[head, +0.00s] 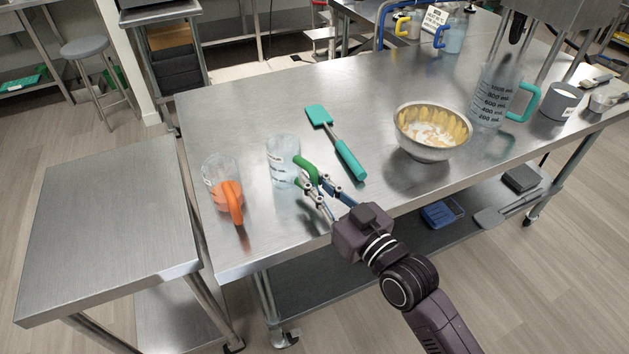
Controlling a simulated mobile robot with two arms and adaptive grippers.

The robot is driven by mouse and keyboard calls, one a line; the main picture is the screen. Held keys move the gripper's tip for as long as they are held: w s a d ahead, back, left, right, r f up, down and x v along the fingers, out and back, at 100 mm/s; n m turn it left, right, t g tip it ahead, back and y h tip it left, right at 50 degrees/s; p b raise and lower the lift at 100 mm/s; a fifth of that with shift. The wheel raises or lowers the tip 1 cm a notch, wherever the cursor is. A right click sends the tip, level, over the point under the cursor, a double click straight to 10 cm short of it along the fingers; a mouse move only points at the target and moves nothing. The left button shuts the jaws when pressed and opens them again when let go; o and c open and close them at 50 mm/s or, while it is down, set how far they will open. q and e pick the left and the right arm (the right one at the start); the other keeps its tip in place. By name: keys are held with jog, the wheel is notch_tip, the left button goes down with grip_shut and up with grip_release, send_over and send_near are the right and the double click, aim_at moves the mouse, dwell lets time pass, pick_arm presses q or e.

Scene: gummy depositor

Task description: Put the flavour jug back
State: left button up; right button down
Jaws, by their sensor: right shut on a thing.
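A clear jug (281,160) with a green handle (306,169) stands, or is held just above, the steel table near its left front; I cannot tell if its base touches. My right gripper (318,188) is shut on this green handle, its arm coming in from the lower right. Which one is the flavour jug is not marked. My left gripper is not in view.
A teal spatula (338,145) lies right of the green-handled jug. A metal bowl (432,130) with pale contents and a large teal-handled measuring jug (496,97) stand further right. A lower side table (110,220) at left is bare. The steel table (240,110) is clear behind the jugs.

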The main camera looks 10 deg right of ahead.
jog(key=shift+f+b, duration=0.35)
jog(key=shift+f, duration=0.25)
dwell(0.4)
jog(key=c, duration=1.9)
grip_release()
jog(key=v, duration=1.2)
jog(key=shift+r, duration=0.1)
